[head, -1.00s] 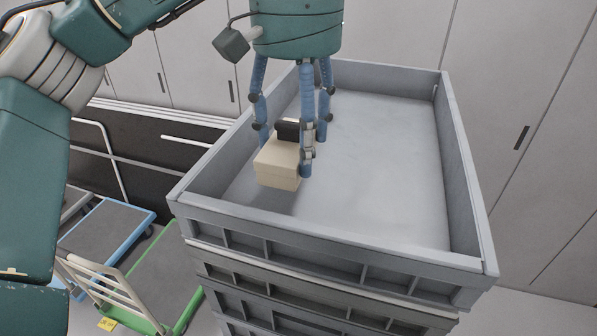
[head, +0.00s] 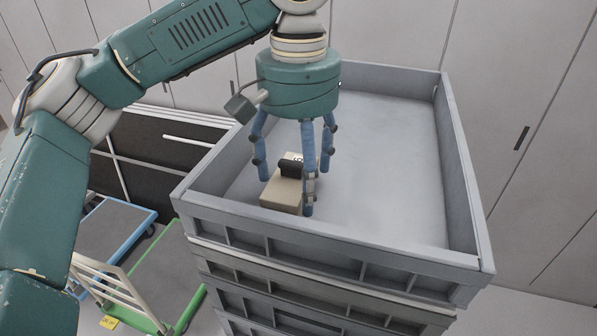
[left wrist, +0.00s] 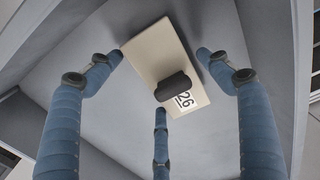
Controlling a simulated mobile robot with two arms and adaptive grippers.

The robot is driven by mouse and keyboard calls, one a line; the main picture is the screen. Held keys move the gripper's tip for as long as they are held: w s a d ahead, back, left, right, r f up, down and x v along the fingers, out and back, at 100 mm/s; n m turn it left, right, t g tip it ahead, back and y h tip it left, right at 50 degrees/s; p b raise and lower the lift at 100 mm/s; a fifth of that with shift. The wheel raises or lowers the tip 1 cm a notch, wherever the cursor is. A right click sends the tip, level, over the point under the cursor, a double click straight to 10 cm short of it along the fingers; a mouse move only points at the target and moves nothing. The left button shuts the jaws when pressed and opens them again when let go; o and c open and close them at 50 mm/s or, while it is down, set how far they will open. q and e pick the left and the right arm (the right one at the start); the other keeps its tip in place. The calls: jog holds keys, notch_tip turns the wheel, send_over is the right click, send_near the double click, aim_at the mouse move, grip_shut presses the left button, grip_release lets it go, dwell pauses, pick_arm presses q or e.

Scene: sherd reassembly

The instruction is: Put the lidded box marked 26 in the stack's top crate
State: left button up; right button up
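The cream lidded box (head: 281,194) with a dark handle lies inside the stack's top crate (head: 330,246), near its left front part, and appears to rest on the floor. In the left wrist view the box (left wrist: 150,52) shows a white label reading 26 beside the handle. My left gripper (head: 299,188) is right over the box with its blue fingers spread around it. In the left wrist view the fingertips of this gripper (left wrist: 160,75) stand apart from box and handle. My right gripper is not in view.
The grey crate's raised walls surround the left gripper's fingers. The crate floor to the right and back is clear. A green-framed trolley (head: 158,283) and a blue-edged trolley (head: 112,238) stand low at the left. Pale cabinet doors (head: 530,100) are behind.

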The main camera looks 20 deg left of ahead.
aim_at(299, 164)
pick_arm(q)
jog(key=shift+w, duration=0.1)
jog(key=shift+r, duration=0.45)
notch_tip(299, 164, up, 11)
jog(key=shift+r, duration=0.15)
dwell(0.3)
